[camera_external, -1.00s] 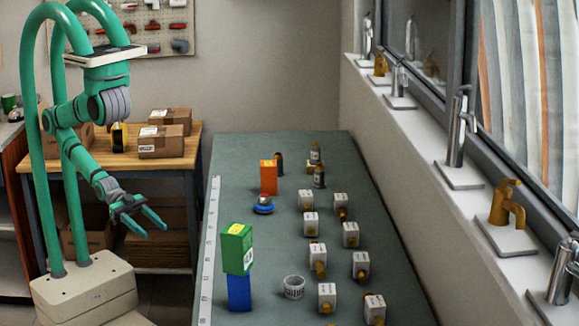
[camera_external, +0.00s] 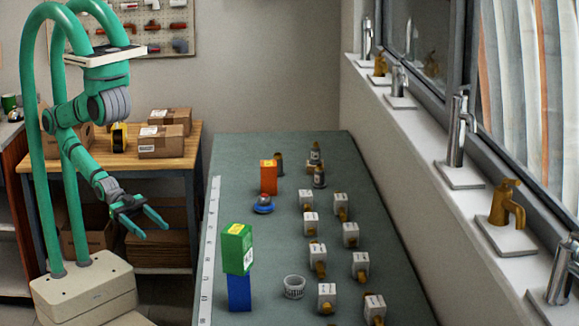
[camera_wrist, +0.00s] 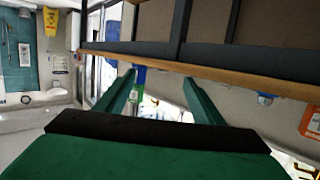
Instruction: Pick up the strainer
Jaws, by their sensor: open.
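The strainer (camera_external: 293,287) is a small pale grey, slotted cup. It stands near the front of the grey-green table in the external view, right of a stack of a green box (camera_external: 238,248) on a blue box (camera_external: 239,292). My gripper (camera_external: 152,230) is open and empty, left of the table's edge and well apart from the strainer. In the wrist view, my gripper (camera_wrist: 159,80) shows its two green fingers spread. The blue and green boxes appear beyond them, upside down. I cannot make out the strainer there.
The table (camera_external: 262,240) also holds an orange box (camera_external: 268,177), a blue and red round item (camera_external: 263,204), dark bottles (camera_external: 319,177) and several white-tagged brass fittings (camera_external: 327,297) right of the strainer. Faucets (camera_external: 506,205) line the sill. A wooden bench (camera_external: 190,158) with cartons stands behind my arm.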

